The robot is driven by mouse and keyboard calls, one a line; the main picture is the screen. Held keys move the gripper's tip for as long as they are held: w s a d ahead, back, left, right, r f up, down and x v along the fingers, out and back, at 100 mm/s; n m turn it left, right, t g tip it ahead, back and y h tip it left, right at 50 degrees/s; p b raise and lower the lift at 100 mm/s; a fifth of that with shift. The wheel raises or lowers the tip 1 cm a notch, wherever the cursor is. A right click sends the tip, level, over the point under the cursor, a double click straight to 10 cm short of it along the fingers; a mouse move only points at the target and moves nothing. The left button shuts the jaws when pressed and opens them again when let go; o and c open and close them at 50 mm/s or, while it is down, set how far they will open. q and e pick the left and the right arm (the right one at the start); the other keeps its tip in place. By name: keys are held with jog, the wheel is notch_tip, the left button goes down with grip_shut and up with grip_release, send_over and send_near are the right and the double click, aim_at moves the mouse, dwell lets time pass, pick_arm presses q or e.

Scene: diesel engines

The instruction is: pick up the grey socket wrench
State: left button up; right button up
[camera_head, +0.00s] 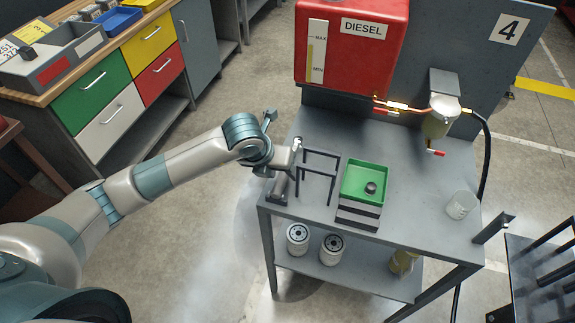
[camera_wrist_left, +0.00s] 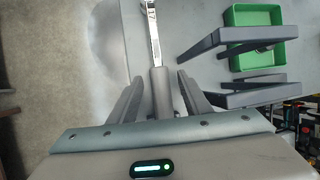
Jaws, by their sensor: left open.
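The grey socket wrench shows in the left wrist view, with a bright metal shaft (camera_wrist_left: 154,38) pointing up and a grey handle (camera_wrist_left: 160,92) below. My left gripper (camera_wrist_left: 160,80) is open, with one finger on each side of the handle. I cannot tell whether either finger touches it. In the head view my left gripper (camera_head: 283,166) is at the left edge of the grey table (camera_head: 405,180), beside a dark frame. There the arm and gripper hide much of the wrench. My right gripper is not in view.
The dark upright frame (camera_head: 318,172) stands close to the right of my left gripper. A green tray (camera_head: 362,192) holds a dark round part. A red diesel tank (camera_head: 350,45) and a clear cup (camera_head: 460,204) are farther off. White filters (camera_head: 298,238) stand on the lower shelf.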

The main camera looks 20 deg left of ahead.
pick_arm(q)
grip_shut()
jog(key=shift+r, duration=0.1)
dwell(0.3)
jog(key=shift+w+r, duration=0.1)
jog(key=shift+r, duration=0.5)
notch_tip(320, 180, up, 7)
jog(key=b, duration=0.3)
jog(key=shift+r, duration=0.9)
